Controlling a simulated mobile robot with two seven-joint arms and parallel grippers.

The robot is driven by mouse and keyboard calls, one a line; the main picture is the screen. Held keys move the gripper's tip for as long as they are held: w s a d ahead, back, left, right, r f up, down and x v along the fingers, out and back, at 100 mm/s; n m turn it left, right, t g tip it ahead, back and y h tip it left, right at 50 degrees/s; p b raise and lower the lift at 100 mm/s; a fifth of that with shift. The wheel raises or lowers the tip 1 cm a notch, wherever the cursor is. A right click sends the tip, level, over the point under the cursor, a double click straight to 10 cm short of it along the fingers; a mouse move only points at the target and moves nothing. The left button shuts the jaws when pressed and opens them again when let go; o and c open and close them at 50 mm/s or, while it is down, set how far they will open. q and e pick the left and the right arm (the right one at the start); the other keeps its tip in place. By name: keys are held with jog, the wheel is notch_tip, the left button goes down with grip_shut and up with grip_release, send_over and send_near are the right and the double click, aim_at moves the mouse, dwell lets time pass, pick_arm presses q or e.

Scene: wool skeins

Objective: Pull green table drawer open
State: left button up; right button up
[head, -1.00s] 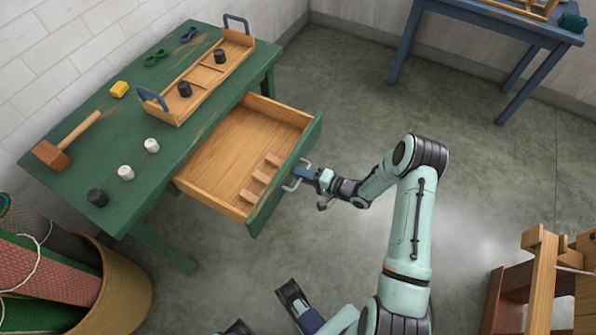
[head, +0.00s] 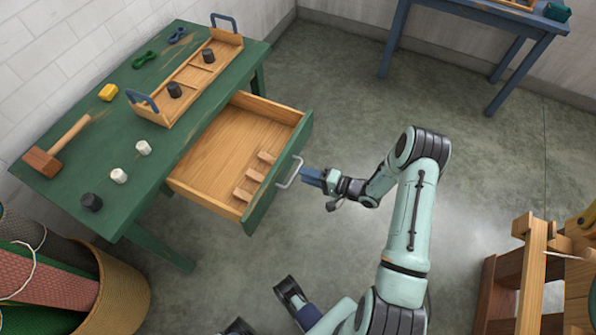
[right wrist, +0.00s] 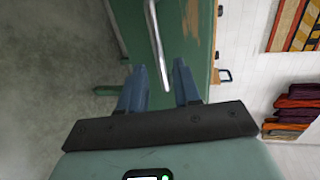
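The green table (head: 120,85) stands at the left with its wooden drawer (head: 205,165) pulled well out. The drawer's green front (head: 262,200) carries a metal bar handle (head: 290,173). My right gripper (head: 306,175) is just outside the handle, clear of it, with blue fingers pointing at the drawer front. In the right wrist view its two fingers (right wrist: 159,90) stand apart with nothing held between them. The handle (right wrist: 155,45) shows beyond the fingertips there.
A wooden tray (head: 190,80) with dark pieces, a mallet (head: 55,150) and a yellow block (head: 108,92) lie on the tabletop. A basket (head: 120,295) stands front left, a wooden frame (head: 525,270) right. Floor between is clear.

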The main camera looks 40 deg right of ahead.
pick_arm(q)
jog(key=shift+s+d+r+p, duration=0.15)
jog(key=shift+s+r+p, duration=0.4)
jog(key=shift+r, duration=0.1)
pick_arm(e)
jog(key=v, duration=0.8)
jog(key=shift+s, duration=0.3)
jog(key=shift+w, duration=0.1)
jog(key=w+a+f+n+g+h, duration=0.25)
jog(key=a+f+g, duration=0.35)
jog(key=a+f, duration=0.6)
jog(key=s+a+f+n+g, duration=0.2)
jog(key=s+a+n+g, duration=0.15)
jog(key=s+a, duration=0.45)
jog(key=s+a+n+g, duration=0.4)
jog(key=s+a+g, duration=0.2)
jog(key=s+a, duration=0.3)
pick_arm(q)
notch_tip(320, 180, up, 12)
jog(key=g+p, duration=0.1)
jog(key=p, duration=1.2)
jog(key=shift+w+r, duration=0.15)
jog(key=shift+w, duration=0.25)
pick_arm(e)
jog(key=s+a+v, duration=0.1)
jog(key=v, duration=1.1)
jog(key=shift+w+a+r+m, duration=0.15)
jog(key=shift+a+r+m, duration=0.2)
jog(key=shift+r, duration=0.15)
